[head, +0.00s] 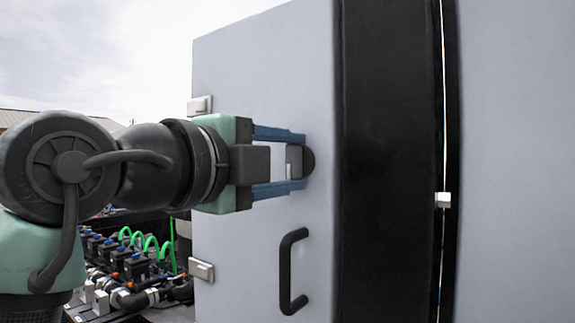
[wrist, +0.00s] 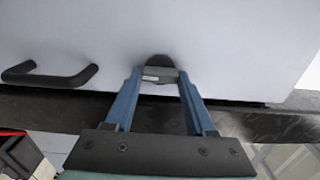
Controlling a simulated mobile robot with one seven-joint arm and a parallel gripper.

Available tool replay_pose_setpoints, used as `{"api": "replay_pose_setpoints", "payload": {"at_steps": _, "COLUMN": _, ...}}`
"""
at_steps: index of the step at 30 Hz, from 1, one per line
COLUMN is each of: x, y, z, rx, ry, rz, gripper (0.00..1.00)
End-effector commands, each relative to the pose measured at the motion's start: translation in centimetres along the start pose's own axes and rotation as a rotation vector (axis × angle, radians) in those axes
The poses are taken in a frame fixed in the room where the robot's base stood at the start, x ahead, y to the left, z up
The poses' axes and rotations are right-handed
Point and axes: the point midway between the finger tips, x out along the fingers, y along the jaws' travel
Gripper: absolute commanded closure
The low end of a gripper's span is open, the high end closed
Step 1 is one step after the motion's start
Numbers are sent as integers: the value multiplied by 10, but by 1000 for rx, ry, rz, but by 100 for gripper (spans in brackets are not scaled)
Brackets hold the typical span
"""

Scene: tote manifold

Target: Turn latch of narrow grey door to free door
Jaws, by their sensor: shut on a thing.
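The narrow grey door (head: 262,70) stands upright left of a black vertical panel and looks closed. Its latch (head: 294,162) is a small grey piece on a dark round base near the door's right edge. In the wrist view the latch (wrist: 160,73) lies across between my fingertips, with part of the dark base showing behind it. My gripper (head: 302,161) reaches in from the left, with one blue finger above and one below the latch. It is shut on the latch. In the wrist view my gripper (wrist: 159,75) touches the latch at both sides.
A black door handle (head: 292,271) sticks out below the latch. Hinges (head: 201,270) are on the door's left edge. A black panel (head: 390,160) and another grey panel (head: 520,160) stand to the right. Pipes and green hoses (head: 140,245) lie low at left.

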Motion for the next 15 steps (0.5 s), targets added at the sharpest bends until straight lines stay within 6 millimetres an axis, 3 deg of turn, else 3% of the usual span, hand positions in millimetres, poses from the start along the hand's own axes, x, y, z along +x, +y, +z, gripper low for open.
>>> {"api": "replay_pose_setpoints", "payload": {"at_steps": 12, "x": 0, "y": 0, "z": 0, "rx": 12, "ry": -1, "rz": -1, "gripper": 100}}
{"api": "replay_pose_setpoints", "payload": {"at_steps": 13, "x": 0, "y": 0, "z": 0, "rx": 12, "ry": -1, "rz": -1, "gripper": 40}}
{"api": "replay_pose_setpoints", "payload": {"at_steps": 15, "x": 0, "y": 0, "z": 0, "rx": 12, "ry": -1, "rz": 0, "gripper": 27}}
